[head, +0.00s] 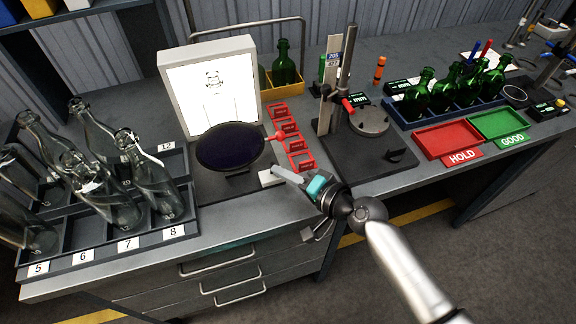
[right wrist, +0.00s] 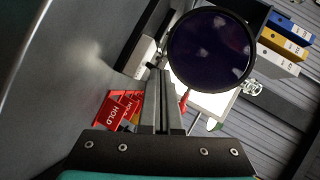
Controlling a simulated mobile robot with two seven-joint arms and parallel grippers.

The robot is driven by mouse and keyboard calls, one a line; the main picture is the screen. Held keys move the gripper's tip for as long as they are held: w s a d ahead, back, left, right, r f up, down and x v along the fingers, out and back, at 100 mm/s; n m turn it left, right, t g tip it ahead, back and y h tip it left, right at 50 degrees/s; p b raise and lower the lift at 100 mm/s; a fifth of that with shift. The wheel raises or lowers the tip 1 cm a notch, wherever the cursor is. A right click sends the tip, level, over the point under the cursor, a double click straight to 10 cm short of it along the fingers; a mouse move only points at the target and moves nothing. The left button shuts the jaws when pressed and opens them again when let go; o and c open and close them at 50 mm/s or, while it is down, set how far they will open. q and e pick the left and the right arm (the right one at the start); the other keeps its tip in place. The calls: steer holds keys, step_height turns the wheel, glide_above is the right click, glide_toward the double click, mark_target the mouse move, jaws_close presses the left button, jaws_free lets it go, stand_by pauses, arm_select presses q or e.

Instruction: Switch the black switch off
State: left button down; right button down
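A small white box (head: 268,179) sits at the front right of the dark base, below the round dark disc (head: 230,146). My right gripper (head: 275,170) is at this box, with its fingertips over or touching its top; I cannot tell which. The fingers look closed together, with nothing seen between them; they also show in the right wrist view (right wrist: 161,90), beside the white box (right wrist: 139,62). I cannot clearly make out a black switch; the fingertips may hide it. The panel (head: 212,85) behind the disc glows bright white. My left gripper is not in view.
Red frames (head: 290,136) lie just right of the disc. A gauge stand (head: 345,120) stands further right, near my right arm. Clear bottles in a numbered rack (head: 122,240) fill the left. Red HOLD (head: 446,139) and green GOOD (head: 498,123) trays lie at the right.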

steer(key=shift+s+a+r+n+h+p, duration=0.1)
steer(key=shift+a+r+n+h+p, duration=0.4)
steer(key=shift+p, duration=0.95)
steer(key=shift+f+p, duration=0.25)
steer(key=shift+p, duration=0.05)
steer(key=shift+f, duration=0.1)
steer(key=shift+r+p, duration=0.8)
steer(key=shift+r, duration=0.1)
steer(key=shift+d, duration=0.1)
